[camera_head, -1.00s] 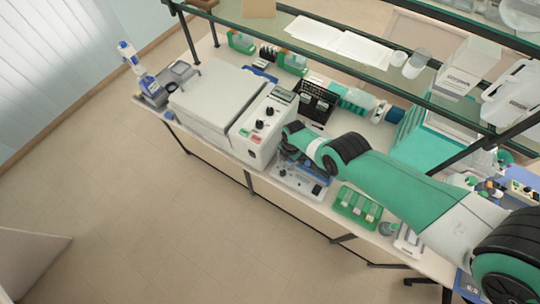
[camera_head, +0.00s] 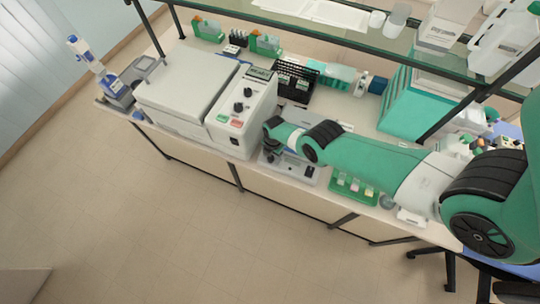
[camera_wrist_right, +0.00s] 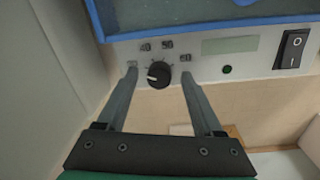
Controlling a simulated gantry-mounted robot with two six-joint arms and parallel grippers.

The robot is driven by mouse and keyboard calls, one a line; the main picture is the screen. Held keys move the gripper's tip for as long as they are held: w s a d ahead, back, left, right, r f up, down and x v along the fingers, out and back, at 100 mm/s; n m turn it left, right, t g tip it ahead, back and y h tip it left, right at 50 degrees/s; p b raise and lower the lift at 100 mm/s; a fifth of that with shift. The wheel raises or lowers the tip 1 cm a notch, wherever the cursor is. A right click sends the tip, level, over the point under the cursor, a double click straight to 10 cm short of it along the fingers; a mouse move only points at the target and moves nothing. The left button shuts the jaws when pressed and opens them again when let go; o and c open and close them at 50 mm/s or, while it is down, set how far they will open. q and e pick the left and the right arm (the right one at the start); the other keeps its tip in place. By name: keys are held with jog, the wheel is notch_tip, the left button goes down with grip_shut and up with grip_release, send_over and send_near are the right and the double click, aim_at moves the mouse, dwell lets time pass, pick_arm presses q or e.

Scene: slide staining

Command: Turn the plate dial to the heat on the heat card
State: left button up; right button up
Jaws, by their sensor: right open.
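The heating plate (camera_head: 296,172) is a grey box on the bench, partly hidden under my right arm in the head view. In the right wrist view its front panel (camera_wrist_right: 215,68) shows a blue-edged top (camera_wrist_right: 200,28) above. The black plate dial (camera_wrist_right: 158,74) has a white mark on its left side, with "40" and "50" printed above and another label at left too small to read. My right gripper (camera_wrist_right: 158,77) is open, with one finger on each side of the dial. Contact cannot be told. I cannot make out the heat card. My left gripper is not in view.
A larger white device (camera_head: 240,112) with knobs stands left of the plate. A green slide tray (camera_head: 352,190) is at its right.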

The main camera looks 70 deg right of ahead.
grip_shut()
dwell(0.4)
